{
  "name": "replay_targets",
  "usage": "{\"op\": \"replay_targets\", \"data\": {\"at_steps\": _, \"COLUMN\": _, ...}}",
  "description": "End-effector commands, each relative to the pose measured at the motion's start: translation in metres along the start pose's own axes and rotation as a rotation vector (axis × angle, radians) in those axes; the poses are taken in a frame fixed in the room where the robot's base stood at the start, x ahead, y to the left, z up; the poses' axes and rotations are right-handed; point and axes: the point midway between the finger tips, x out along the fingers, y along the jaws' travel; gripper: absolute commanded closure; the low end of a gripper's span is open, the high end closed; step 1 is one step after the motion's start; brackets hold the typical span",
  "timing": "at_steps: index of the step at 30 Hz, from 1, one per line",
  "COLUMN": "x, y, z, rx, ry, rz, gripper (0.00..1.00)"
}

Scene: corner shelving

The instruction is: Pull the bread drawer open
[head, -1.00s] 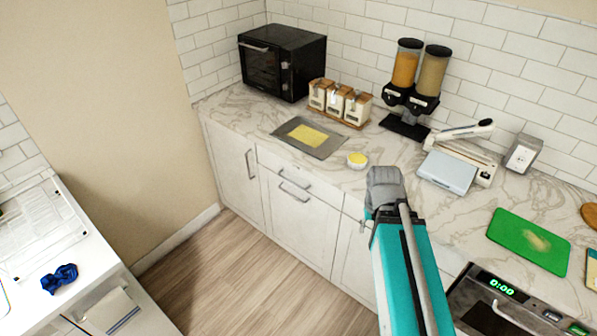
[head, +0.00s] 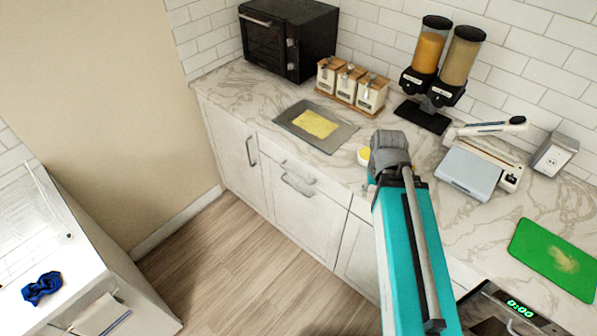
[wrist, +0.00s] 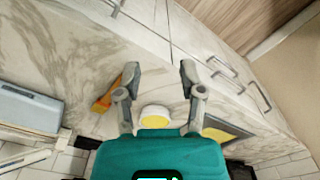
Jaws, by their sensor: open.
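No label shows, so I cannot tell which is the bread drawer.
A small yellow-filled bowl (wrist: 155,115) stands close below my fingers, with an orange item (wrist: 107,95) beside it. A grey tray (head: 343,136) with a yellow sheet lies above the drawer. A cabinet door (head: 228,150) adjoins left. The wooden floor (head: 235,255) in front is clear.

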Motion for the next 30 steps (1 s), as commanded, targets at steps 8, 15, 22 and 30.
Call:
{"op": "replay_targets", "data": {"at_steps": 8, "x": 0.0, "y": 0.0, "z": 0.0, "rx": 0.0, "ry": 0.0, "rz": 0.0, "gripper": 0.49}}
{"op": "replay_targets", "data": {"at_steps": 15, "x": 0.009, "y": -0.002, "z": -0.004, "rx": -0.014, "ry": 0.004, "rz": 0.021, "gripper": 0.49}}
{"op": "replay_targets", "data": {"at_steps": 22, "x": 0.039, "y": -0.017, "z": -0.019, "rx": -0.072, "ry": 0.021, "rz": 0.113, "gripper": 0.49}}
{"op": "replay_targets", "data": {"at_steps": 30, "x": 0.085, "y": -0.036, "z": -0.049, "rx": -0.177, "ry": 0.066, "rz": 0.294, "gripper": 0.49}}
